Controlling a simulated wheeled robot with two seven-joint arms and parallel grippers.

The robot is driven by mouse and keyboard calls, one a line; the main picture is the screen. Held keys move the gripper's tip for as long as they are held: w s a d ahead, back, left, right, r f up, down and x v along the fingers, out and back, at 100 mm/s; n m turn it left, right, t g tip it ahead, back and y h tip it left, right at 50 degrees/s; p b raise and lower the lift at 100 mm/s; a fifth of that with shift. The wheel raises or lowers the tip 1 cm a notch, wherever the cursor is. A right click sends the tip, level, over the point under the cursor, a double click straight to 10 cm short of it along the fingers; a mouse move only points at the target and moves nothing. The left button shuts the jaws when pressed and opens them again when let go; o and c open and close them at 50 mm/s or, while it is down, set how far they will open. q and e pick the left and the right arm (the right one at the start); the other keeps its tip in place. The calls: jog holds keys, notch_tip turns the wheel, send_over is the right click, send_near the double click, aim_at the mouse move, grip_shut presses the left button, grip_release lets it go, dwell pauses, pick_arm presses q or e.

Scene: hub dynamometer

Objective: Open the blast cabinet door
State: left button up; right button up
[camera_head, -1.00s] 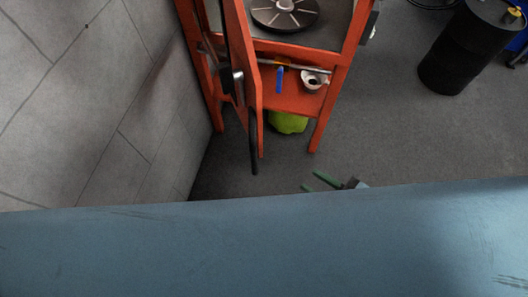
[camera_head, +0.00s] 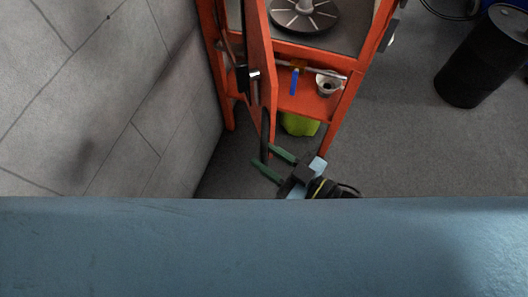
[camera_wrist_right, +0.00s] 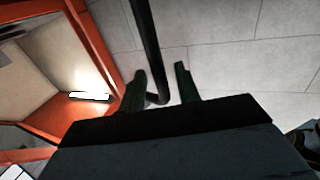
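The orange blast cabinet (camera_head: 345,102) stands at top centre in the head view. Its door (camera_head: 263,75) is seen nearly edge-on, angled away from the frame, with the inside visible beside it. A black bar handle (camera_head: 265,130) hangs down the door's near side. My right gripper (camera_head: 264,156), with green fingers, is open at the handle's lower end. In the right wrist view, the handle (camera_wrist_right: 147,40) runs down between the open fingers of the gripper (camera_wrist_right: 160,70); I cannot tell whether they touch it. My left gripper is not in view.
A round turntable (camera_head: 304,14) sits in the cabinet. A grey tiled wall (camera_head: 100,100) is close on the left. A black drum (camera_head: 478,65) stands at the right. The floor (camera_head: 400,150) between is clear. A blue surface fills the bottom and hides part of my arm.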

jog(key=shift+w+a, duration=0.45)
jog(key=shift+a, duration=0.15)
grip_shut()
